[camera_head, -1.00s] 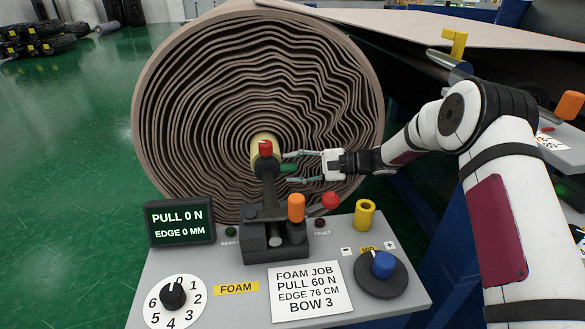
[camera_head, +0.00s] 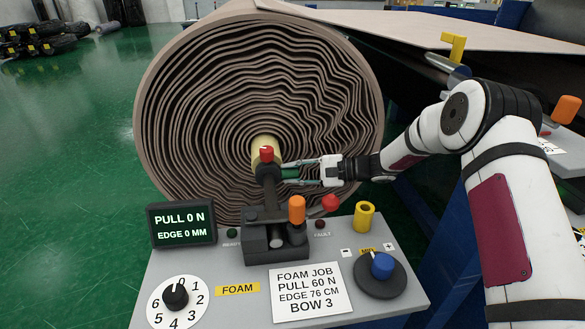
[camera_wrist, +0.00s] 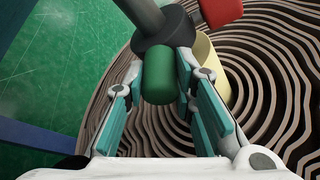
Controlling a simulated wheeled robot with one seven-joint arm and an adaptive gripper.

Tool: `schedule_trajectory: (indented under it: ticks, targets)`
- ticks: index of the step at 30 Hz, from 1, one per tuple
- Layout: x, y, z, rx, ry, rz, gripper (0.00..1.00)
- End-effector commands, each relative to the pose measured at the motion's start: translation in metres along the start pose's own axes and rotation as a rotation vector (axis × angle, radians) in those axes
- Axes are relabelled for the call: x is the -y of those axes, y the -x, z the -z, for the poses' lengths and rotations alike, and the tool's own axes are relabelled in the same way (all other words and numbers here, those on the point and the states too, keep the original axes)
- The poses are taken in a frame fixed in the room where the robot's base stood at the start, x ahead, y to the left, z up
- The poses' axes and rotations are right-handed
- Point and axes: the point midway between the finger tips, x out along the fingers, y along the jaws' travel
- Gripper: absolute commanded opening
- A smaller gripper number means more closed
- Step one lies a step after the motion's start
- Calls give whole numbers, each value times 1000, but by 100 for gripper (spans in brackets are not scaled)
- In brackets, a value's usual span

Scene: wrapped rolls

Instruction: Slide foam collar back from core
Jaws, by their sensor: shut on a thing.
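The big wrapped foam roll (camera_head: 200,120) shows its spiral end. A pale yellow core (camera_head: 263,143) sticks out at its middle. A dark collar (camera_head: 267,172) with a red knob (camera_head: 266,153) sits in front of the core, on a post from the console. In the wrist view the collar (camera_wrist: 170,38) overlaps the core (camera_wrist: 212,72); I cannot tell whether they touch. My gripper (camera_head: 287,173) is shut on the collar's green handle (camera_wrist: 158,78), with one teal-padded finger on each side.
The display (camera_head: 182,224) reads PULL 0 N, EDGE 0 MM. A sheet-covered table (camera_head: 450,30) lies behind my arm.

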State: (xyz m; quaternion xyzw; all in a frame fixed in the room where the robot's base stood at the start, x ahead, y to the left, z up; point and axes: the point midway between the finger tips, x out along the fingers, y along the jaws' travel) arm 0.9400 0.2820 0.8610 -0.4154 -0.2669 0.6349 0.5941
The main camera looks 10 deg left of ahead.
Motion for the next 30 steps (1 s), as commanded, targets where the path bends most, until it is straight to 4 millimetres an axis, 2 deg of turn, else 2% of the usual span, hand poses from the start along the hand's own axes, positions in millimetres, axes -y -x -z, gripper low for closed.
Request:
schedule_trajectory:
  ticks: [3, 9, 21, 22, 24, 30]
  targets:
    - [-12, 10, -20, -3, -7, -2, 0]
    - [-28, 18, -39, -3, -5, -3, 0]
    - [-31, 19, -41, -3, -1, -3, 0]
    - [-31, 19, -41, -3, -1, -3, 31]
    - [-31, 19, -41, -3, -1, -3, 44]
    - [-31, 18, -42, -1, -1, -2, 44]
